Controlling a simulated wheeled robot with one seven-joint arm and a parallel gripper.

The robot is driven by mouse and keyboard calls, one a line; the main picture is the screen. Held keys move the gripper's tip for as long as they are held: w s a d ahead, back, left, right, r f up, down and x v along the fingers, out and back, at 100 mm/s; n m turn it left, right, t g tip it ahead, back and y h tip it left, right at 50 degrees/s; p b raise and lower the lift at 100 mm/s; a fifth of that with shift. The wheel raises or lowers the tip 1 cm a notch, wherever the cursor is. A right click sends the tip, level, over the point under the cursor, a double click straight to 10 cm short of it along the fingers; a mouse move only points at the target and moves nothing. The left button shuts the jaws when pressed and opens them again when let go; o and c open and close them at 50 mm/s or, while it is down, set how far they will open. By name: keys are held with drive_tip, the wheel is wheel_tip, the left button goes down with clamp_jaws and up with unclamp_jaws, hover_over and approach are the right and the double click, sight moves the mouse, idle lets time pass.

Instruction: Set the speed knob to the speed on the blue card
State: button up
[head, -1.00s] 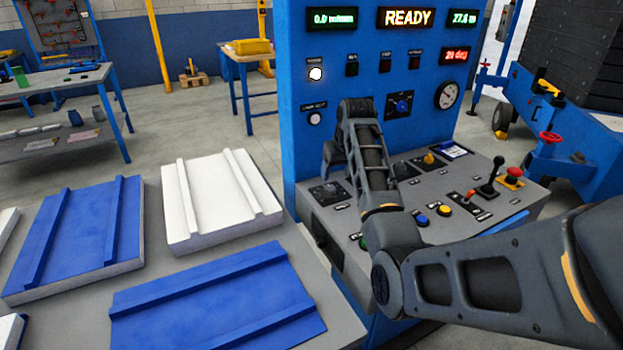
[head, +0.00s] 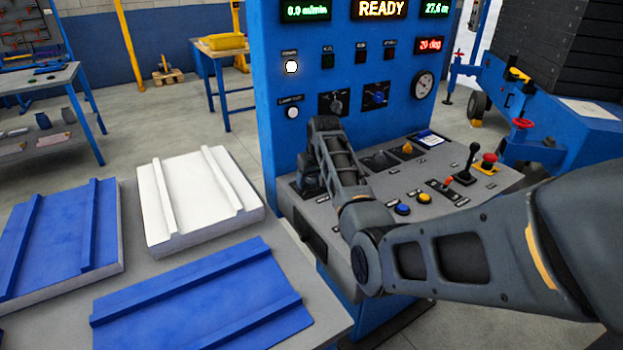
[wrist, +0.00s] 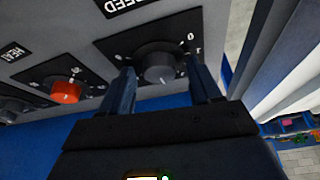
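The speed knob (wrist: 158,66) is a dark grey round knob on a black dial plate, with part of the word "SPEED" above it in the wrist view. A "0" shows at the right of its scale; its setting is unclear. My gripper (wrist: 161,68) is open, with one finger on each side of the knob. I cannot tell whether either finger touches it. In the head view my gripper (head: 309,180) is low over the console's left end and covers the knob. A small white and blue card (head: 430,139) lies at the console's back right; its writing is unreadable.
An orange-red knob (wrist: 66,92) sits beside the speed dial. The blue upright panel (head: 290,130) stands close behind my gripper. Panels lie on the table at left.

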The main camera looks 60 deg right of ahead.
drive_tip(key=c, duration=1)
drive_tip(key=shift+m, duration=0.3)
drive_tip(key=shift+w+a+r+m+g+h+p, duration=0.15)
drive_tip(key=shift+m+g+h+p, duration=0.2)
drive_tip(key=shift+m+p, duration=0.5)
drive_tip(key=m, duration=0.3)
drive_tip(key=shift+g+h, duration=0.35)
drive_tip(key=m, duration=0.1)
drive_tip(key=m+g+b, duration=0.1)
drive_tip(key=m, duration=0.1)
drive_tip(key=shift+w+f+m, duration=0.15)
drive_tip(key=shift+f+m, duration=0.05)
drive_tip(key=shift+m, duration=0.05)
drive_tip(key=shift+m+g+b, duration=0.7)
drive_tip(key=shift+m+g, duration=0.1)
drive_tip(key=shift+m, duration=0.7)
drive_tip(key=shift+r, duration=0.1)
